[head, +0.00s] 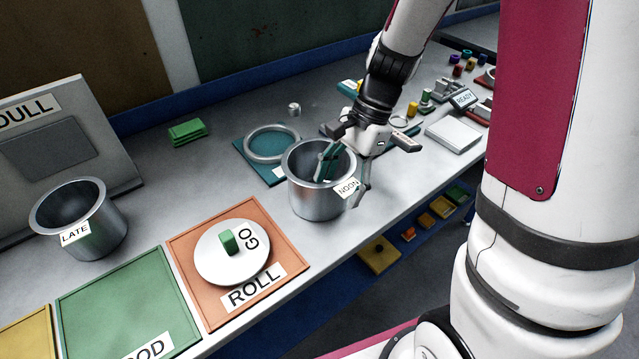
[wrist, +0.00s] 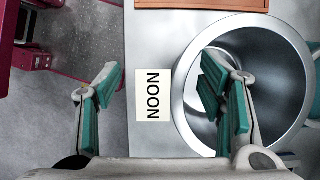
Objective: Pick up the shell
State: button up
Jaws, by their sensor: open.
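No object is plainly recognisable as a shell. A steel pot (head: 312,203) labelled NOON stands on the bench in the head view. It also shows in the wrist view (wrist: 278,45), with its label between my fingers. My gripper (head: 345,180) is open and points down at this pot. In the wrist view, my gripper (wrist: 161,72) has one teal-padded finger over the pot's opening and the other outside it, so the near wall lies between them. I cannot tell if the fingers touch it. A pale patch inside the pot is partly hidden by the finger.
A steel pot (head: 99,235) labelled LATE stands at left. A white GO lid (head: 213,266) with a green knob lies on the orange ROLL mat (head: 292,255). A steel ring (head: 250,150) lies behind the NOON pot. Green slabs (head: 187,131) lie farther back, with bare bench around them.

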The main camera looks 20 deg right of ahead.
jog(key=shift+c, duration=0.6)
grip_shut()
jog(key=shift+s, duration=0.1)
